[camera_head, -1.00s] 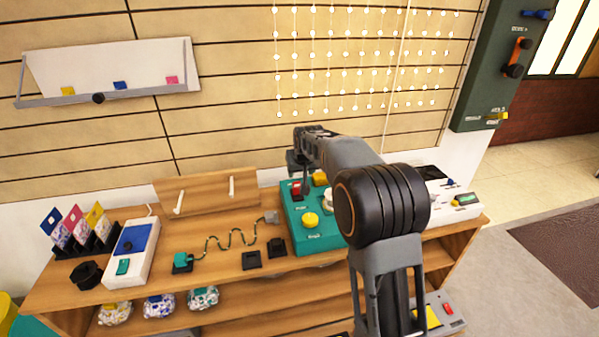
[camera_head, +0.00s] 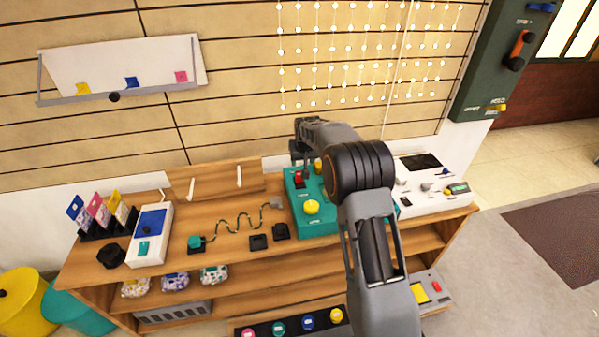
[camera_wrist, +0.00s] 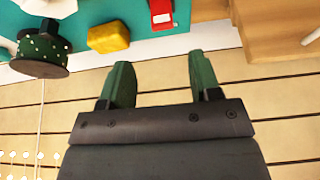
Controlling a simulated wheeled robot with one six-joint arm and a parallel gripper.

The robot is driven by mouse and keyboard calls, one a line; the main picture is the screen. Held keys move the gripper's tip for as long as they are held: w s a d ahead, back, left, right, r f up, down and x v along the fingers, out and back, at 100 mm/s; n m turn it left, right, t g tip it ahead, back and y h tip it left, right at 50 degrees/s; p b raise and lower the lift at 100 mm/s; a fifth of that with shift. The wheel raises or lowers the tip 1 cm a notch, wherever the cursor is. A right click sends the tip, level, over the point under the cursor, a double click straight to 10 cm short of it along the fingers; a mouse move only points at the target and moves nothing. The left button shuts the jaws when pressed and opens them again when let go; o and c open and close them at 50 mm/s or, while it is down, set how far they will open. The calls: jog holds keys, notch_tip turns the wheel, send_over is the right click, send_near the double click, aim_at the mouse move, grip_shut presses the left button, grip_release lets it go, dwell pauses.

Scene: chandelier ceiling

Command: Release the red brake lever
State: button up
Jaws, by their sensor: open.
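A small red part (camera_head: 299,178), which may be the brake lever, sits on the teal control box (camera_head: 318,228) on the wooden bench. In the wrist view the red part (camera_wrist: 161,13) is at the top edge, beyond my fingertips. My gripper (camera_wrist: 160,72) is open and empty, its two green fingers apart and not touching the red part. In the head view my gripper (camera_head: 299,150) is near the back of the teal box, and my arm covers the box's right side. A yellow block (camera_wrist: 108,37) and a dark spool (camera_wrist: 40,52) are beside the red part.
A white console (camera_head: 436,205) stands right of the teal box. A plug with a coiled cord (camera_head: 197,243) and black blocks (camera_head: 258,242) lie to the left. A dark green wall panel (camera_head: 482,85) with an orange-red lever (camera_head: 521,45) hangs at right. The slatted wall is close behind.

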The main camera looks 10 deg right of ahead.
aim_at(299, 181)
jog(key=x, duration=1.1)
jog(key=shift+w+a+f, duration=0.15)
jog(key=shift+f, duration=0.05)
jog(key=shift+c, duration=0.3)
jog(key=c, duration=0.9)
jog(key=shift+o, duration=0.2)
jog(key=b, duration=0.1)
jog(key=t+b, duration=0.1)
jog(key=b, duration=0.1)
jog(key=shift+s+f, duration=0.2)
jog(key=shift+f, duration=0.1)
jog(key=shift+s+r+t+b, duration=0.15)
jog(key=shift+t+b, duration=0.45)
jog(key=shift+b, duration=0.35)
jog(key=shift+r, duration=0.2)
